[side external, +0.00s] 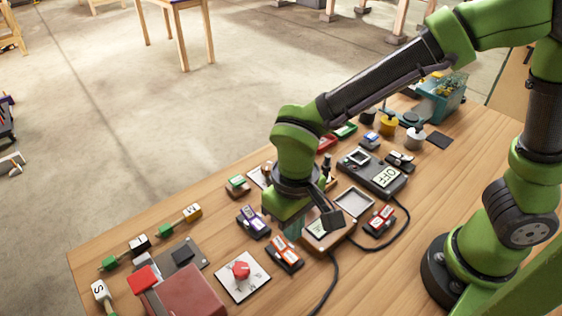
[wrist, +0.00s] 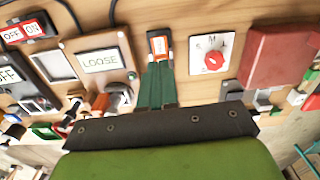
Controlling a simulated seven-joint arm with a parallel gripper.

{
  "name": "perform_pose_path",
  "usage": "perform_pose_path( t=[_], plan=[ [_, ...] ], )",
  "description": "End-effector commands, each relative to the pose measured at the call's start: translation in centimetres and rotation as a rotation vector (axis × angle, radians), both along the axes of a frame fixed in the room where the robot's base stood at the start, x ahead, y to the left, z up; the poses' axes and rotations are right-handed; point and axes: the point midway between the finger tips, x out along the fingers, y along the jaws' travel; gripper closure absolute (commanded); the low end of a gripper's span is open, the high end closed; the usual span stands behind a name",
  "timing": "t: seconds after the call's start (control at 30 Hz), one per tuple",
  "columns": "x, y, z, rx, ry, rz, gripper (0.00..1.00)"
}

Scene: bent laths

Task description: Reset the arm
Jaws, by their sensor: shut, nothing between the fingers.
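My gripper (side external: 292,234) is low over the wooden workbench (side external: 225,222), among small switches and devices. Its green fingers also show in the wrist view (wrist: 157,72), pressed together with nothing between them. In the wrist view the fingertips are close to a red-orange switch (wrist: 158,44); whether they touch it I cannot tell. The same switch (side external: 285,254) shows just below the gripper in the side view. A device whose display reads LOOSE (wrist: 100,60) is left of the fingers in the wrist view.
A red dial on a white plate (side external: 241,272) and a dark red box (side external: 190,292) are near the front. A purple switch (side external: 253,221) is left of the gripper. A device reading OFF (side external: 372,174) and a teal bin (side external: 440,98) are farther back. Black cables cross the bench.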

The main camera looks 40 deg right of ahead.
Motion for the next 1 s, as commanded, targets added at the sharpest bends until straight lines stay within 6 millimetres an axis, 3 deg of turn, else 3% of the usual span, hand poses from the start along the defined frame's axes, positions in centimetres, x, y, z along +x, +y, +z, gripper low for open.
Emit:
perform_pose_path(
  t=[0.03, 0.17, 0.37, 0.6, 0.8, 1.0],
  plan=[
    [-0.7, -0.3, -0.3, 0.003, 0.013, 0.032, 1.0],
    [-0.7, -2.7, 2.1, 0.073, -0.027, 0.038, 1.0],
    [-0.4, -8.6, 7.0, 0.199, -0.174, -0.051, 1.0],
    [-1.6, -15.7, 11.8, 0.286, -0.42, -0.226, 1.0],
    [-2.4, -19.0, 14.0, 0.297, -0.558, -0.351, 1.0],
    [-2.4, -19.9, 14.6, 0.292, -0.587, -0.384, 1.0]
  ],
)
